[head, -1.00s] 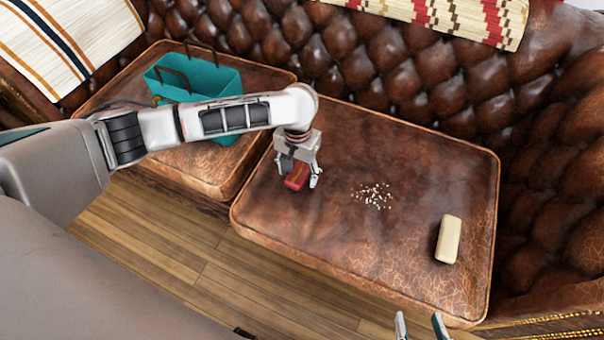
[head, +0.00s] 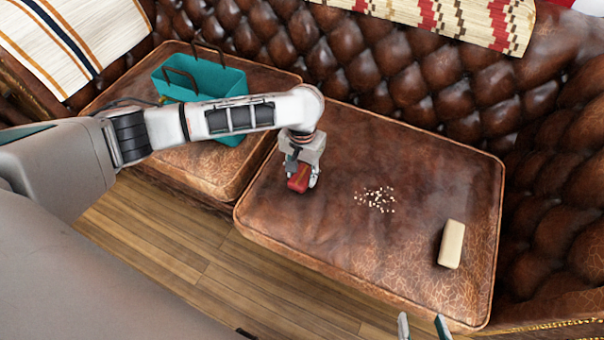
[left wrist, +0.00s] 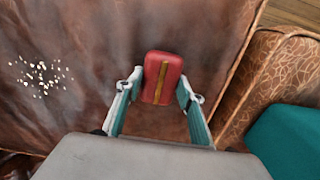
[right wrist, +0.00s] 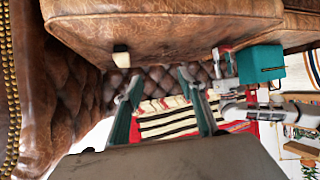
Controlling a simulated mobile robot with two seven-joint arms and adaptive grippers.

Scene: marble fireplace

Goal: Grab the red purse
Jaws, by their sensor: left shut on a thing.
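The red purse (head: 299,179) is small, with a gold-brown stripe, and is at the left part of the right leather cushion (head: 400,240). My left gripper (head: 301,176) points down at it, with its fingers shut on the purse's two sides. The left wrist view shows the purse (left wrist: 162,78) between the two fingertips (left wrist: 160,88). I cannot tell whether it touches the cushion. My right gripper (head: 424,326) is open and empty at the bottom edge of the head view. Its spread fingers also show in the right wrist view (right wrist: 160,88).
A teal bag (head: 222,80) with brown handles stands on the left cushion, behind my left arm. White crumbs (head: 375,199) and a cream block (head: 452,244) lie on the right cushion. The tufted sofa back (head: 400,80) rises behind.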

